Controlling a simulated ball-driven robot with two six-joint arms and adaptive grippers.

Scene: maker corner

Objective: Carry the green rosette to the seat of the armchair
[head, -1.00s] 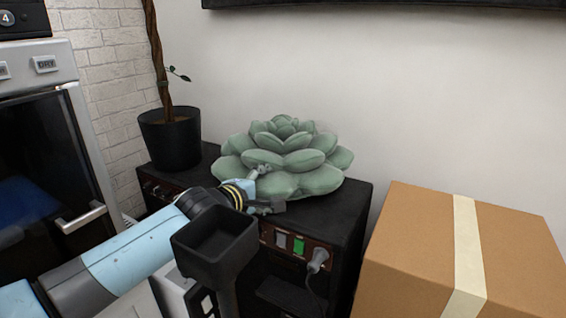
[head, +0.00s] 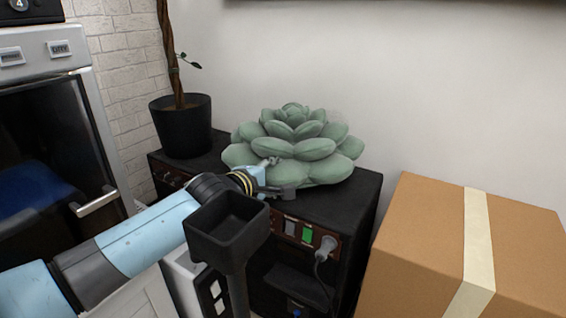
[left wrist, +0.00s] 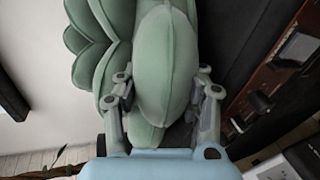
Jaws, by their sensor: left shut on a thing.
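The green rosette (head: 296,146) is a large, succulent-shaped cushion with thick petals. It is on or just above the black cabinet (head: 345,205); I cannot tell whether it touches the top. My left gripper (head: 277,175) reaches in from the left and is shut on a front petal. In the left wrist view, the fingers (left wrist: 160,105) lie on both sides of a petal of the rosette (left wrist: 165,60). The armchair is not in view. My right gripper is not in view.
A potted plant (head: 183,125) in a black pot stands left of the rosette. A taped cardboard box (head: 415,240) is at the right. An oven-like appliance (head: 50,130) is at the left. A wall is close behind the cabinet.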

